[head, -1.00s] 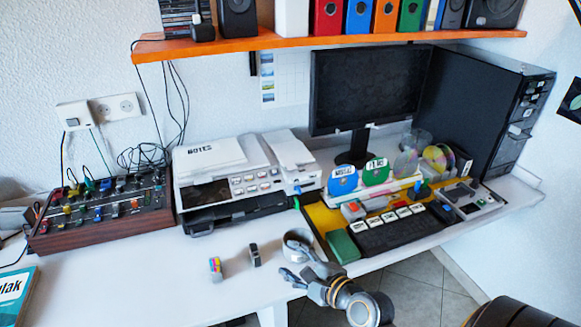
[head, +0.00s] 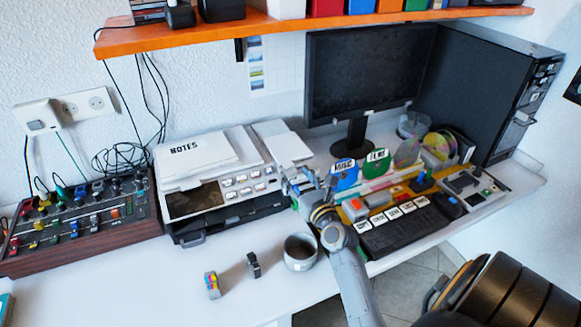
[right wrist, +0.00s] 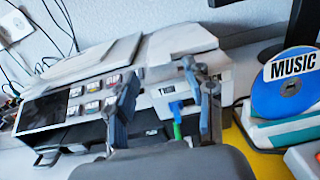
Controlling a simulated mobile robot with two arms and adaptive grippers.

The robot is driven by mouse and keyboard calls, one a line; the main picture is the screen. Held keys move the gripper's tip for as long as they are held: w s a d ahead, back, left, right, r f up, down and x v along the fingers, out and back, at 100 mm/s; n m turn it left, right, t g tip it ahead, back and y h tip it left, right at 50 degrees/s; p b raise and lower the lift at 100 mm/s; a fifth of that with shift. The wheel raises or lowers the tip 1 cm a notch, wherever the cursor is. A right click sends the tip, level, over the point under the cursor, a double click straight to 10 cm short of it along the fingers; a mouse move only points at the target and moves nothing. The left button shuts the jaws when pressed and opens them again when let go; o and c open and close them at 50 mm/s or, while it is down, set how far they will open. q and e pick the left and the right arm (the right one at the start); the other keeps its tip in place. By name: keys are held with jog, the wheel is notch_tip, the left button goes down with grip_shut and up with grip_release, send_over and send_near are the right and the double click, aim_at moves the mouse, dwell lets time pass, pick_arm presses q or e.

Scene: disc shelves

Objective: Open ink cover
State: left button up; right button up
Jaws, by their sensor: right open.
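The printer (head: 235,202) is white and black and stands on the desk against the wall. It also fills the middle of the right wrist view (right wrist: 192,62). A small white label (right wrist: 179,88) sits on its front right part, with a blue plug and a green cable below; its text is hard to read. My right gripper (head: 302,182) is open and empty at the printer's front right corner. Its two fingers (right wrist: 168,80) stand apart on either side of the label; contact cannot be told. A coloured cartridge (head: 212,285) and a black cartridge (head: 254,265) stand on the desk. My left gripper is out of view.
A grey mug (head: 300,252) stands near the front edge. A keyboard (head: 400,232), disc stand and monitor (head: 365,75) are to the right. A control box (head: 85,222) is at the left. An orange shelf (head: 300,27) hangs above.

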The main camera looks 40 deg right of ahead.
aim_at(290, 167)
jog(key=x, duration=0.3)
jog(key=shift+w, duration=0.25)
jog(key=shift+w+d, duration=0.15)
jog(key=shift+w, duration=0.15)
jog(key=shift+c, duration=0.6)
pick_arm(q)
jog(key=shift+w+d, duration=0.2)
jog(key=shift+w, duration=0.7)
pick_arm(e)
grip_shut()
